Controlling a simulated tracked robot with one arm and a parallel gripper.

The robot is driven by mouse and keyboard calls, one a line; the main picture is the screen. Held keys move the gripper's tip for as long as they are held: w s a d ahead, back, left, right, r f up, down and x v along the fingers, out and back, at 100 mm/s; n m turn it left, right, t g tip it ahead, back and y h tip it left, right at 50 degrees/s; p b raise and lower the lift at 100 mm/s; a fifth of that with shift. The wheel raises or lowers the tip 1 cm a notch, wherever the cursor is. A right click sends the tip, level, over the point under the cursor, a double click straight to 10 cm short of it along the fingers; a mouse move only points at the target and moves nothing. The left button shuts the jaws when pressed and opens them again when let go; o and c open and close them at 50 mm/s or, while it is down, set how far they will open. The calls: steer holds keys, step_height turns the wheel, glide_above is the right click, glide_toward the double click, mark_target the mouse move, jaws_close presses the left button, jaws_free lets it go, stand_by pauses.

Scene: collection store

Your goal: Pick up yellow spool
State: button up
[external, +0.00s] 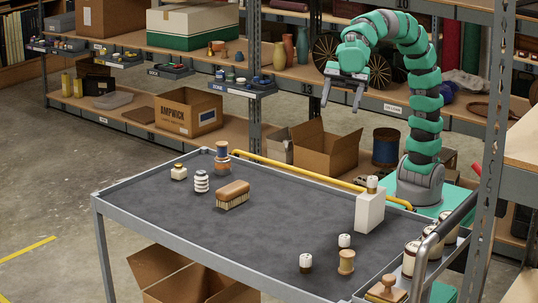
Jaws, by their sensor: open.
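A tan-yellow spool (346,263) stands upright on the dark top of the cart (265,238), near its front right corner. It is the most yellow spool I can make out. My gripper (341,101) is open and empty, with its fingers pointing down. It is raised well above the cart's far edge, far up and behind the spool. No part of the spool is hidden by my arm.
Two white-topped pieces (305,261) (344,240) stand near the spool. A tall white block (369,213) with a small item on top stands behind. A brush (232,194), striped spool (201,182), small jar (179,172) and blue-orange spool (221,150) are farther left. The cart's middle is clear.

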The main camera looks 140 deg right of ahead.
steer(key=w+a+f+n+g+y, duration=0.1)
steer(key=w+f+n+g+y, duration=0.15)
steer(key=f, duration=0.55)
steer(key=w+f+n+g+y, duration=0.2)
steer(key=w+f, duration=0.1)
steer(key=f, duration=0.6)
steer(key=n+g+y+b, duration=0.1)
steer(key=n+y, duration=0.3)
glide_toward(347, 253)
steer(key=shift+h, duration=0.25)
steer(key=b+x, duration=0.1)
steer(key=x, duration=0.4)
steer(key=shift+a+b, duration=0.15)
steer(key=shift+b, duration=0.15)
steer(key=b+x, duration=0.1)
steer(key=x, duration=0.3)
steer(key=shift+s+f, duration=0.1)
steer(key=shift+f, duration=0.2)
steer(key=shift+a+f, duration=0.15)
steer(key=shift+a, duration=0.2)
steer(key=c, duration=1.1)
